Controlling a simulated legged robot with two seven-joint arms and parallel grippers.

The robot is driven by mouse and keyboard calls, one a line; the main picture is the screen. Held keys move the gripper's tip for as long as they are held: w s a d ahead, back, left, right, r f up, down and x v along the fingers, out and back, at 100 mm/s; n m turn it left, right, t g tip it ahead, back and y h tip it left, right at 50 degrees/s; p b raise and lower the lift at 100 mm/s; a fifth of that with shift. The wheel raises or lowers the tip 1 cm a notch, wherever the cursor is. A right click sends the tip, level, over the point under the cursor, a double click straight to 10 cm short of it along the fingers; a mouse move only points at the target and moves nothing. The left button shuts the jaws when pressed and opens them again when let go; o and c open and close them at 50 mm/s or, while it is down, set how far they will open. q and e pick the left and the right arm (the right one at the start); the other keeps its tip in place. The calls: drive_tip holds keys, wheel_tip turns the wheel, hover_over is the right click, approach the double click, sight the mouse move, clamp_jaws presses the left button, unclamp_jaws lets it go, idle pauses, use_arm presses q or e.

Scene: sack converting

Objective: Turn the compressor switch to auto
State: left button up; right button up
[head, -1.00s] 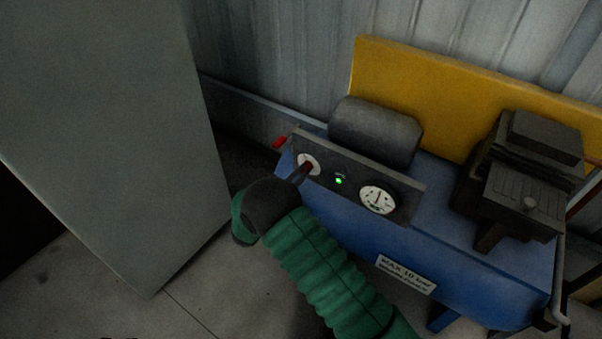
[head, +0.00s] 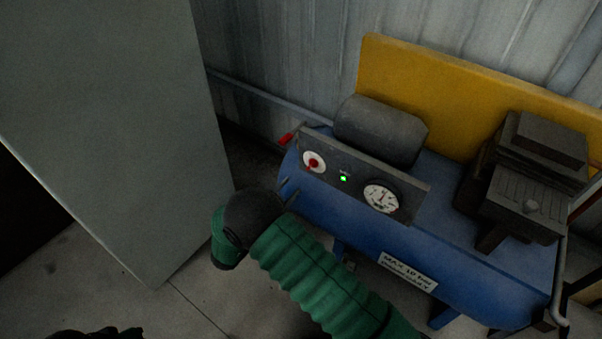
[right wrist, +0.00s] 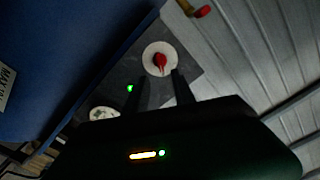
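The compressor switch (head: 314,161) is a red knob on a round white dial, at the left end of the dark panel (head: 340,160). In the right wrist view the red knob (right wrist: 160,62) shows just beyond my fingertips, with its narrow end pointing down. The dial's lettering is too small to read. My right gripper (head: 291,192) is below and left of the dial, apart from it. Its two fingers (right wrist: 160,80) are spread, with nothing between them. A dark shape at the bottom left edge may be my left gripper (head: 95,333); its fingers cannot be made out.
A green lamp (head: 343,178) is lit beside a round gauge (head: 381,197) on the panel. The blue tank (head: 340,215) carries a motor (head: 380,130) and a dark pump (head: 530,170). A red-handled part (head: 286,139) sticks out left. A tall grey cabinet (head: 110,130) stands left.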

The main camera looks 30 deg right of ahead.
drive_tip(key=v, duration=0.8)
drive_tip(key=shift+p, duration=0.35)
drive_tip(key=shift+w+d, duration=0.1)
drive_tip(key=shift+w, duration=0.05)
drive_tip(key=w+a+r+n+t+y, duration=0.1)
drive_tip(key=w+r+n+t+y, duration=0.1)
drive_tip(key=w+n+y, duration=0.25)
drive_tip(key=w+a+r+n+t+y, duration=0.2)
drive_tip(key=w+n+t+y, duration=0.1)
drive_tip(key=w+y, duration=0.3)
drive_tip(key=s+d+n+g+y+p, duration=0.2)
drive_tip(key=s+n+g+y, duration=0.65)
drive_tip(key=s, duration=1.95)
wheel_tip(320, 180, up, 19)
drive_tip(key=n+h+p, duration=0.2)
drive_tip(key=n+p, duration=0.1)
drive_tip(key=p, duration=1.6)
drive_tip(key=shift+r+n+g, duration=0.15)
drive_tip(key=shift+n+g, duration=0.15)
drive_tip(key=shift+g, duration=0.15)
